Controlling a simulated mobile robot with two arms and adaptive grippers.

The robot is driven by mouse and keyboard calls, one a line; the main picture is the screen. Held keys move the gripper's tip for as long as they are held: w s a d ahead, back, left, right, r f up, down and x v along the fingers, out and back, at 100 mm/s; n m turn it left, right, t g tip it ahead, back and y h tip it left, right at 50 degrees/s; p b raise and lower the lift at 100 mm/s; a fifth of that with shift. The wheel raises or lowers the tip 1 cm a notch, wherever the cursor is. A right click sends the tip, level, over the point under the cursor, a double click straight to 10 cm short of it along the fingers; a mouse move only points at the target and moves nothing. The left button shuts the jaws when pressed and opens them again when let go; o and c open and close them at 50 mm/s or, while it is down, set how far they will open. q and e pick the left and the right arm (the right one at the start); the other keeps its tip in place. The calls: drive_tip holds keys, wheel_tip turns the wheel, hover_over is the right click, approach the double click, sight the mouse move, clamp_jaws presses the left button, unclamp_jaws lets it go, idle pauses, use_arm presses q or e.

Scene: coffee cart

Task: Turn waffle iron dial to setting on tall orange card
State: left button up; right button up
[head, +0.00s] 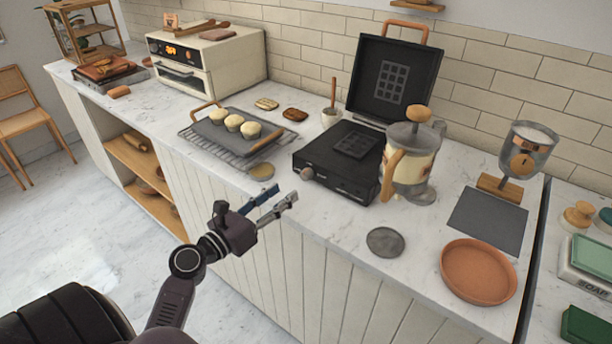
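The black waffle iron (345,170) stands on the marble counter with its lid (392,80) raised and its plates showing. My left gripper (287,192) is in front of the counter edge, below and left of the dial in the picture. Its two fingers are apart and empty. My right gripper is out of view.
A glass press (413,165) stands close to the iron's right side. A cooling rack with a tray of muffins (233,122) is to the left. A grey disc (385,242) and terracotta dish (479,271) lie at the front right. The cream oven (225,62) is behind.

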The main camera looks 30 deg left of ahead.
sight(303, 177)
use_arm(q)
drive_tip(key=shift+w+d+r, duration=0.1)
drive_tip(key=shift+w+r, duration=0.05)
drive_tip(key=shift+w, duration=0.4)
drive_tip(key=shift+w+d+r, duration=0.1)
drive_tip(key=shift+w, duration=0.4)
drive_tip(key=w, duration=0.2)
drive_tip(key=w+p, duration=0.1)
drive_tip(key=w, duration=0.1)
drive_tip(key=shift+w+d+f, duration=0.15)
drive_tip(key=shift+w+d, duration=0.05)
drive_tip(key=shift+w, duration=0.25)
drive_tip(key=shift+c, duration=0.8)
drive_tip(key=c, duration=0.7)
clamp_jaws()
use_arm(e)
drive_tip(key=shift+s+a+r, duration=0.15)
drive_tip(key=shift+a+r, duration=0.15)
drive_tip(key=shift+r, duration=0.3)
